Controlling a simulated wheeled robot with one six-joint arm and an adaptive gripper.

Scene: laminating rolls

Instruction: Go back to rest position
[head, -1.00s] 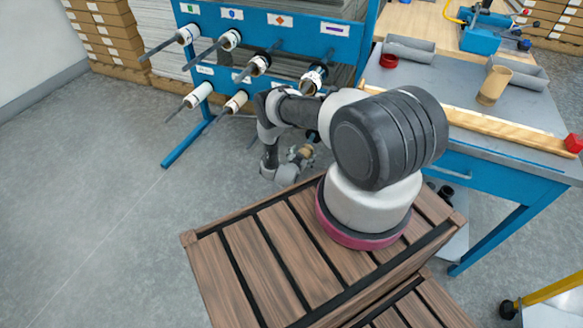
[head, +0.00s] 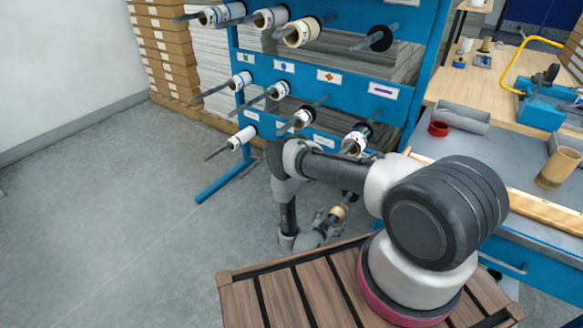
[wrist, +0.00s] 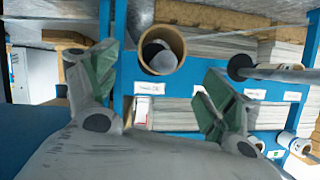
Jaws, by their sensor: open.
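My gripper (head: 328,224) hangs low in front of the blue rack (head: 222,178), at the far end of my folded arm. In the wrist view my gripper (wrist: 158,92) has its two fingers spread wide with nothing held between them. A tan cardboard roll (head: 338,211) shows close by the gripper in the head view. In the wrist view a tan roll (wrist: 181,43) with a grey end inside it shows beyond the gap between the fingers. I cannot tell the exact distance between it and the fingers.
Rolls sit on pegs that stick out from the rack, such as a white roll (head: 240,138). A workbench (head: 530,255) on the right carries a red ring (head: 438,129), a grey tray (head: 462,117) and a tan tube (head: 558,168). Open floor (head: 120,230) lies on the left.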

